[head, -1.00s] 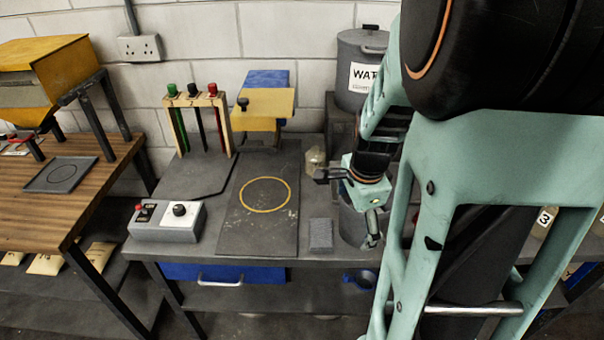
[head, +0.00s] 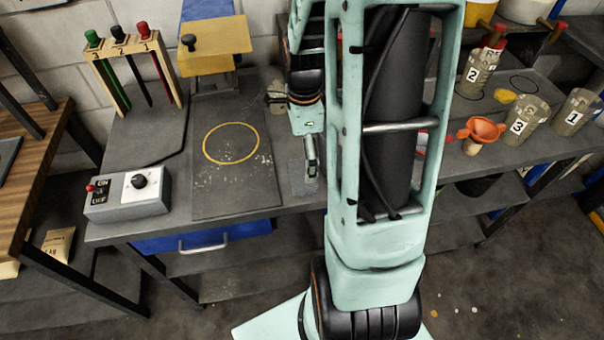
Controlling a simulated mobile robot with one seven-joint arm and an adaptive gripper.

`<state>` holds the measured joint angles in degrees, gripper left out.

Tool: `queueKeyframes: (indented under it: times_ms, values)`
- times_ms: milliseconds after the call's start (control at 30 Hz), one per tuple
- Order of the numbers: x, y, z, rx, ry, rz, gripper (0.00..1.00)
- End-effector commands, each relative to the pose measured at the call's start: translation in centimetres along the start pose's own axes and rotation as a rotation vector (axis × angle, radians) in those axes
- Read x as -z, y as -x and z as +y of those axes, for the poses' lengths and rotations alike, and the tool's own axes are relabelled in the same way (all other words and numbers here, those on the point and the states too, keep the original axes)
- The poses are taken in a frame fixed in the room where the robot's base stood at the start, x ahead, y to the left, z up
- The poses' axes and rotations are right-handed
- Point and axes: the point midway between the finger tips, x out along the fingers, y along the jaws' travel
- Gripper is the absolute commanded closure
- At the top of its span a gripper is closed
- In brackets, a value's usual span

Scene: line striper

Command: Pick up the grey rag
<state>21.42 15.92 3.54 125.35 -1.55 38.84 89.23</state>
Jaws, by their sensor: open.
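The grey rag (head: 298,178) lies on the grey bench top, just right of the dark board with the yellow ring. It is a small flat grey patch, partly hidden by my gripper. My gripper (head: 292,137) is open and points down over the bench in the head view. One finger shows in front of the rag's right part, and the other shows farther back and to the left. I cannot tell the height of the fingertips above the rag. My arm hides the bench right of the rag.
The dark board with a yellow ring (head: 231,143) lies left of the rag. A control box (head: 128,195) stands at the front left. A tool rack (head: 135,70) is at the back.

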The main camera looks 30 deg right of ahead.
Motion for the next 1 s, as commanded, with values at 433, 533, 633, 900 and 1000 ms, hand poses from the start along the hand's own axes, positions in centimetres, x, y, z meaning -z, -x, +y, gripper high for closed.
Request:
queueKeyframes:
  times_ms: [433, 533, 633, 900, 1000]
  values:
    - [-0.3, -4.8, 0.7, -0.002, -0.001, 0.000, 0.00]
    - [-0.3, -5.3, 0.6, 0.000, 0.000, 0.000, 0.00]
    - [-0.3, -5.4, 0.6, 0.001, 0.000, 0.000, 0.00]
    - [-0.3, -5.3, 0.6, 0.001, 0.000, 0.000, 0.14]
    - [-0.3, -5.3, 0.6, 0.001, 0.000, 0.000, 0.25]
